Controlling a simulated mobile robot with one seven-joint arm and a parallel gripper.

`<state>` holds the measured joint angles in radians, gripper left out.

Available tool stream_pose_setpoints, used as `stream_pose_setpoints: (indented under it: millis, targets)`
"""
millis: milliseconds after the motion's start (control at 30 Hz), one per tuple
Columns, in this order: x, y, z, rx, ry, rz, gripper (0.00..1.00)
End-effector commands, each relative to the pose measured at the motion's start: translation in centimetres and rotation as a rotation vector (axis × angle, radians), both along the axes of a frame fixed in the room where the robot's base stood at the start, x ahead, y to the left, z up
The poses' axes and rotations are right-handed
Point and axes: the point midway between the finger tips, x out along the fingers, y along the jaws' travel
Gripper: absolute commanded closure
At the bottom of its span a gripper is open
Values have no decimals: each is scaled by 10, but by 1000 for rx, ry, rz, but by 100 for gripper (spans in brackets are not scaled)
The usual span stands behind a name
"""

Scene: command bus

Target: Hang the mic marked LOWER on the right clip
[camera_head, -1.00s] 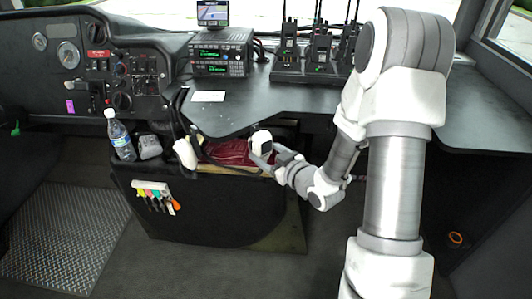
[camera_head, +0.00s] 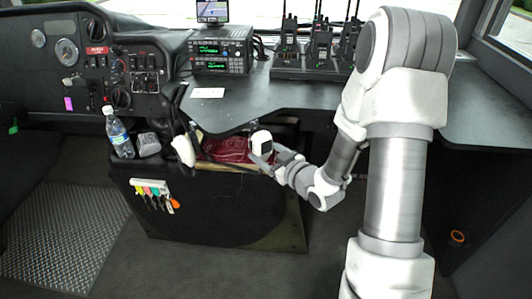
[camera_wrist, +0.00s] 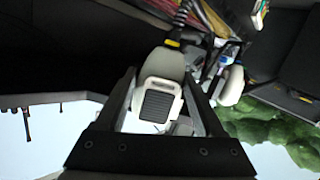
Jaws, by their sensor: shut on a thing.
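In the wrist view a white hand mic (camera_wrist: 160,95) with a dark ribbed grille sits between the two fingers of my gripper (camera_wrist: 165,112). A yellow band and a dark coiled cord show at its far end. I cannot read any marking on it. A second white mic (camera_wrist: 232,86) is to its right, apart from the fingers. In the head view one white mic (camera_head: 184,150) hangs at the left end of the open console bin. My gripper (camera_head: 262,146) is to its right, at the bin's right side; what it holds is not clear there. I cannot make out the clips.
The bin holds a red cloth (camera_head: 228,149). The dark dash counter (camera_head: 300,102) overhangs it, with a radio (camera_head: 222,52), a card (camera_head: 208,92) and a handheld-radio charger (camera_head: 300,68) on top. A water bottle (camera_head: 118,134) stands left. Coloured tags (camera_head: 152,192) hang on the console front.

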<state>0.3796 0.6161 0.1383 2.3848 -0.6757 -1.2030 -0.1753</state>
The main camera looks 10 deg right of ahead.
Motion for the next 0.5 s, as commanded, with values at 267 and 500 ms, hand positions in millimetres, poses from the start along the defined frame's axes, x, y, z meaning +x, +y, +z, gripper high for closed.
stream_pose_setpoints:
  millis: [267, 500]
  targets:
    - [0, 0, 0, 0, -1, 0, 83]
    - [0, 0, -5, 1, 0, 0, 83]
